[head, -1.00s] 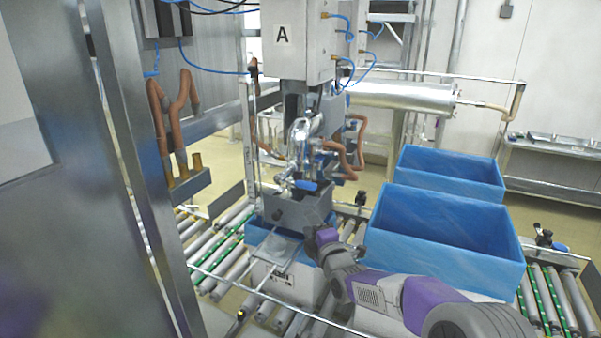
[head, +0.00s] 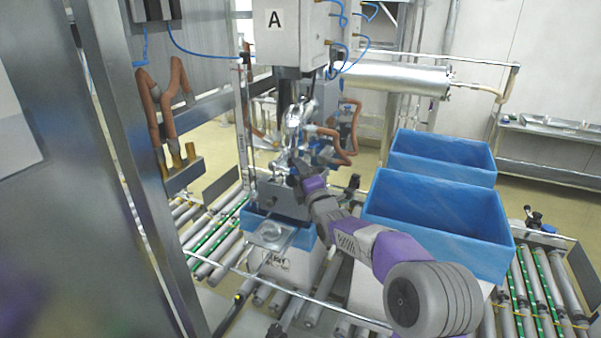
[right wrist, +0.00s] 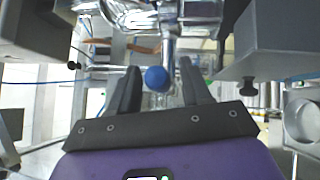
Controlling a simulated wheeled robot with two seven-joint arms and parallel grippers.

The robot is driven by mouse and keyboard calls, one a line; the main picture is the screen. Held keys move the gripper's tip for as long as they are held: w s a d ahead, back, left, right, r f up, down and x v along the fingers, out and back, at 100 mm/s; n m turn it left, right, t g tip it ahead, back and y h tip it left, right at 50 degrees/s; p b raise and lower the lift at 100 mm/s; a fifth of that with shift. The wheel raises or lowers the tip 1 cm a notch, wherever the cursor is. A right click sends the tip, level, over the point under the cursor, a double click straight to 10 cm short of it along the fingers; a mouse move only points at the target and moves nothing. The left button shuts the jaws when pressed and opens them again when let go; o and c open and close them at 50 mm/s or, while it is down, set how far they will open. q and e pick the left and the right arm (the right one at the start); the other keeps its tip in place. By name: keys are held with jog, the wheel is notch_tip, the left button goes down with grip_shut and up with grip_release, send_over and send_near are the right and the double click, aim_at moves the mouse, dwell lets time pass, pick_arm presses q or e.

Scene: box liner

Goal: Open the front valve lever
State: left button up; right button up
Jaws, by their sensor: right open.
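The front valve lever shows in the right wrist view as a blue round knob (right wrist: 157,78) seen end-on, on the silver valve piping (right wrist: 150,15). My right gripper (right wrist: 158,92) is open, with its dark fingers on either side of the knob; I cannot tell if they touch it. In the head view my right gripper (head: 306,172) is up at the front of the silver valve body (head: 298,118), and it hides most of the lever. My left gripper is not in view.
Grey machine "A" (head: 290,38) stands above the valve. Two blue boxes (head: 440,225) (head: 445,155) stand to the right. A steel post (head: 120,140) is close on the left.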

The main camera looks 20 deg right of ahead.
grip_shut()
jog(key=shift+r, duration=0.15)
dwell(0.4)
